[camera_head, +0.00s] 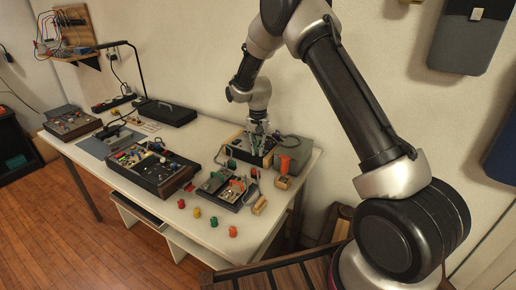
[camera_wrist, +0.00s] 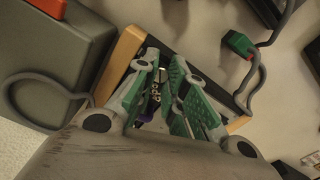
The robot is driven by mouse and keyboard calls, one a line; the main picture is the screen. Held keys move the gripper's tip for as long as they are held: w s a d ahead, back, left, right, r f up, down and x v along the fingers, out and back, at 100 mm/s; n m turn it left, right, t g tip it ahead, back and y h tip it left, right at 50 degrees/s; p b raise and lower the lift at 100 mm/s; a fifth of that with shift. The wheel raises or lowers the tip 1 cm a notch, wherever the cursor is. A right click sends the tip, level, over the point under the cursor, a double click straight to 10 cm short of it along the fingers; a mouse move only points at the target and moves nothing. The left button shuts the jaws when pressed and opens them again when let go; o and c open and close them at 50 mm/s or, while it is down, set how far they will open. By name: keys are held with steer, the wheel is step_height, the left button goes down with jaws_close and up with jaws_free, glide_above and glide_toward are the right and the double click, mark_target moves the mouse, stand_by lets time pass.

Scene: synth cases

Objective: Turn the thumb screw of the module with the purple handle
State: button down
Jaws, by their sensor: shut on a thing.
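A dark case with wooden ends (camera_head: 238,155) stands at the right end of the bench; in the wrist view its wooden end (camera_wrist: 119,66) is beside my fingers. My gripper (camera_head: 258,137) reaches down into this case from above. In the wrist view my green-padded fingers (camera_wrist: 164,76) are close together over a dark module face (camera_wrist: 155,92) with pale lettering. A little purple, apparently the handle (camera_wrist: 144,116), shows low between the fingers. The fingers are closed on a small part at the module, apparently the thumb screw, which they mostly hide.
A grey box (camera_head: 293,150) stands close against the case's right; its red part (camera_wrist: 48,6) shows in the wrist view. A cable with a green plug (camera_wrist: 237,43) lies on the other side. Trays of parts (camera_head: 225,188) and several loose coloured knobs occupy the bench front.

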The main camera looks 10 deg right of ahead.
steer(key=shift+m, duration=0.5)
steer(key=c, duration=1.4)
jaws_free()
step_height(320, 180, up, 12)
steer(key=shift+r, duration=0.1)
